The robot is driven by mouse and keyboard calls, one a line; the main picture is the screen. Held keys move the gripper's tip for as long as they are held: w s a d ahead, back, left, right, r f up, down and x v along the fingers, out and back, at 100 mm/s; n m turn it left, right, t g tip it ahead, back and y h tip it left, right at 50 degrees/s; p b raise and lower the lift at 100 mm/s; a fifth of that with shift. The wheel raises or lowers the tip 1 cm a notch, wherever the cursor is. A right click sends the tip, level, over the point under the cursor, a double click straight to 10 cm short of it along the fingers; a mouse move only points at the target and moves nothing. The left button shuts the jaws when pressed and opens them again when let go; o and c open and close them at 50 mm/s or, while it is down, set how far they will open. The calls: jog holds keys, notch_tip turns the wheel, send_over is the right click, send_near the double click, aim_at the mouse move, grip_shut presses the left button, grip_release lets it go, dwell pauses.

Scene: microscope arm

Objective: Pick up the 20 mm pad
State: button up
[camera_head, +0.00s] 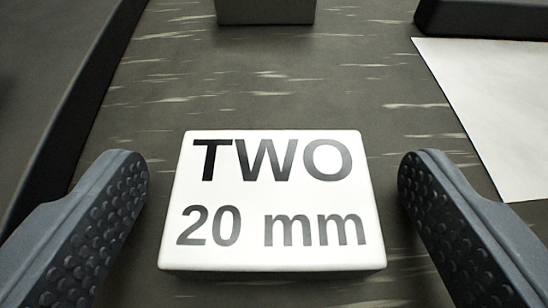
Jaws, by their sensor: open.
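The 20 mm pad (272,198) is a white block with "TWO" and "20 mm" printed in dark letters on its top. It lies flat on the dark streaked surface, in the middle of the camera view. My gripper (272,185) is open, with one dark, studded finger on each side of the pad. There is a visible gap between each finger and the pad, and neither finger appears to touch it. The near ends of both fingers run out of the picture.
A dark grey block (265,10) stands beyond the pad at the top edge, partly cut off. A white sheet (500,105) lies at the right, with a dark object (485,18) behind it. A dark raised edge (85,90) runs along the left. The streaked surface (270,85) beyond the pad is clear.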

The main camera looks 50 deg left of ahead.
jog(key=c, duration=1.4)
jog(key=shift+o, duration=0.2)
jog(key=shift+r, duration=0.1)
